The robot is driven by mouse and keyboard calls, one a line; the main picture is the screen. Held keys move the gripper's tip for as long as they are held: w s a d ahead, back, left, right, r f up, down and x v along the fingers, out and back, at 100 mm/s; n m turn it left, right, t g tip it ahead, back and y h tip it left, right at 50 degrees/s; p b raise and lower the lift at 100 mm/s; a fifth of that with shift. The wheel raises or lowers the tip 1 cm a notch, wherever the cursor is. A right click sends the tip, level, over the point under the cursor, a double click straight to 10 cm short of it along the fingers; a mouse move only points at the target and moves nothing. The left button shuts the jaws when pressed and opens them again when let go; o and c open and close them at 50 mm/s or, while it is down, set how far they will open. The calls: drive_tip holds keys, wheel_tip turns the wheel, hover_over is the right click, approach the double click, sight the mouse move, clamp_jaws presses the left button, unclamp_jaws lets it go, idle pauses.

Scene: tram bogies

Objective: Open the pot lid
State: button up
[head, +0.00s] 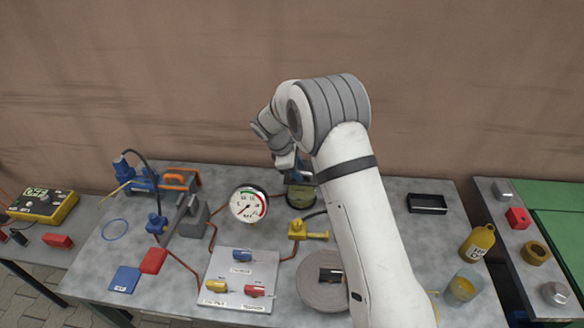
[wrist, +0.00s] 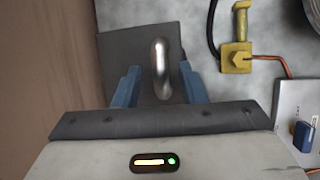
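In the wrist view a dark grey square lid (wrist: 140,48) carries a shiny metal handle (wrist: 162,62). My gripper (wrist: 160,70) has its two blue fingers apart, one on each side of the handle, with a visible gap on both sides. In the head view the pot (head: 301,197), with a yellowish-green body, stands near the back middle of the bench. My gripper (head: 296,166) is just above and behind it. My wrist and gripper partly hide the lid there, so its exact tilt cannot be told.
A yellow valve (head: 308,231) with copper pipes is in front of the pot. A pressure gauge (head: 248,204) stands to its left. A plate with coloured valves (head: 240,272) lies farther forward. A black tray (head: 427,204) is to the right. The wall (head: 200,80) rises close behind the bench.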

clamp_jaws()
idle(0.4)
